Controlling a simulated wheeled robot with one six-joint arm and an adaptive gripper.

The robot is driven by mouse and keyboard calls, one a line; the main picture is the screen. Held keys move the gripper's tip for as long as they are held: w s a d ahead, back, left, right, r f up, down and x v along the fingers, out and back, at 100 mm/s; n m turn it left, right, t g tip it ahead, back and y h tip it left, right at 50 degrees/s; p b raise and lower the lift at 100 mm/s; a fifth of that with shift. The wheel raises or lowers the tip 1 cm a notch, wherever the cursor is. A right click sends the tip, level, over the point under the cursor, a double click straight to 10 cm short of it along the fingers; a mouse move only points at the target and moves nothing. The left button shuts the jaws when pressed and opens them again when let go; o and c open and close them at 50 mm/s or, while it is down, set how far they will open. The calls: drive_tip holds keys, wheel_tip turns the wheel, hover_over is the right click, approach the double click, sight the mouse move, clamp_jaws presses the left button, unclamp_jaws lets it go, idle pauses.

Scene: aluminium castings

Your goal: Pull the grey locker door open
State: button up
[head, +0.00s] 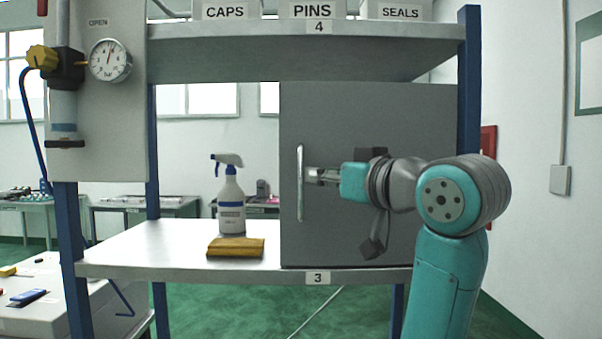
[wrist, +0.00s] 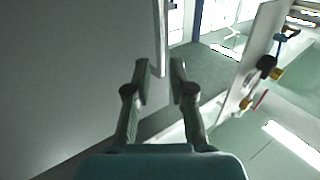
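The grey locker door (head: 350,130) stands on the shelf at the right and looks closed. Its upright pale bar handle (head: 300,190) is near the door's left edge. In the wrist view the door face (wrist: 70,80) fills the left, and the lower end of the handle (wrist: 159,40) shows ahead. My gripper (head: 308,176) is at the handle's right side in the head view, about mid-height. In the wrist view my gripper (wrist: 163,72) is open, with a finger on each side of the handle's line. Whether a finger touches the handle cannot be told.
A spray bottle (head: 231,205) and a folded yellow cloth (head: 236,247) sit on the shelf (head: 150,247), left of the door. A blue post (head: 469,90) stands at the right. A gauge panel (head: 110,130) is at the left; the shelf's front left is bare.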

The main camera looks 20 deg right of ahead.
sight(303, 172)
drive_tip(key=x, duration=0.7)
drive_tip(key=shift+w, duration=0.1)
clamp_jaws()
